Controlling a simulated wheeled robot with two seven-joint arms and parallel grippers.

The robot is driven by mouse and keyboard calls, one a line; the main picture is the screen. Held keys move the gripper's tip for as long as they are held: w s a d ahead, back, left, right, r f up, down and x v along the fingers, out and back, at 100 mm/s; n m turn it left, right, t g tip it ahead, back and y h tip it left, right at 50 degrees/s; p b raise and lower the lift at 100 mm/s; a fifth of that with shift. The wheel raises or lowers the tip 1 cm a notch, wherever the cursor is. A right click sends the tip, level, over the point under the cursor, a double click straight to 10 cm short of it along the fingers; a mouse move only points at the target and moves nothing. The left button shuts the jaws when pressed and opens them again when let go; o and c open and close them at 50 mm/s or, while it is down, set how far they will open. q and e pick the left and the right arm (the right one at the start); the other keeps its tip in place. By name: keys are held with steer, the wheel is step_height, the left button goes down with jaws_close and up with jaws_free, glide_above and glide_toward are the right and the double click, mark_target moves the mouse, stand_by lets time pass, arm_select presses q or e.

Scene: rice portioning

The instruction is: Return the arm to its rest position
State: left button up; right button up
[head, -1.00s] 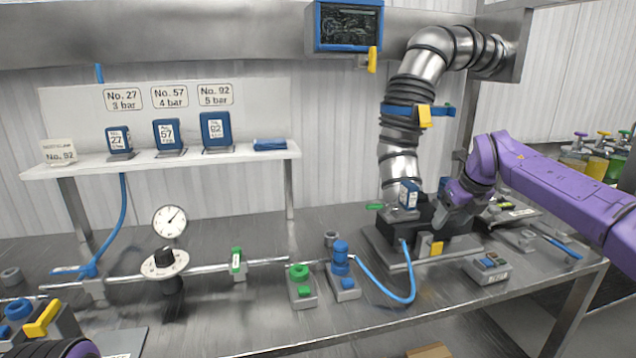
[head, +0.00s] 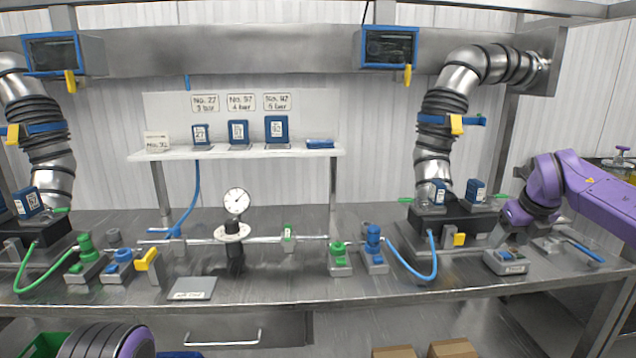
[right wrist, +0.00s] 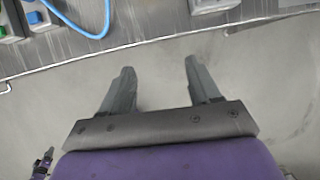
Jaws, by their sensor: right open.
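My right arm (head: 590,186) is purple and comes in from the right edge of the head view. Its right gripper (head: 502,234) hangs low in front of the black valve block at the right of the bench; its fingers are hard to make out there. In the right wrist view the right gripper (right wrist: 158,66) is open, with two grey fingers apart and nothing between them. Bare grey floor shows beneath them, and the bench edge lies beyond the tips. At the head view's bottom left only a black and purple part of my left arm (head: 105,342) shows; its gripper is hidden.
The steel bench (head: 330,285) runs across the head view. Near my right arm are a black block (head: 470,222), a grey button box (head: 505,262) and a blue hose (head: 432,262). A dial gauge (head: 236,201) stands mid-left. Cardboard boxes (head: 452,348) lie below the front edge.

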steer(key=a+f+n+t+h, duration=0.1)
steer(key=a+f+n+h, duration=0.25)
steer(key=f, duration=0.45)
steer(key=a+f+n+h, duration=0.3)
steer(key=f+n, duration=0.2)
steer(key=f, duration=0.4)
steer(key=s+a+f+n+t, duration=0.1)
steer(key=s+a+f+n, duration=0.15)
steer(key=s+f, duration=0.2)
steer(key=s+a+f+n+y, duration=0.1)
steer(key=s+a+f+n, duration=0.1)
steer(key=s+f+n, duration=0.3)
steer(key=s+a+f+n+t, duration=0.1)
steer(key=a+f+n, duration=0.15)
steer(key=f, duration=0.35)
steer(key=s+f+n+g+y, duration=0.1)
steer(key=s+f+n, duration=0.2)
steer(key=s, duration=0.7)
steer(key=s+f+n+g, duration=0.2)
steer(key=s+f, duration=0.3)
steer(key=s, duration=0.6)
steer(key=s+d+f+n+g+y, duration=0.1)
steer(key=s+f+n, duration=0.4)
steer(key=s, duration=0.5)
steer(key=shift+s+g+y, duration=0.35)
steer(key=shift+s+g, duration=0.05)
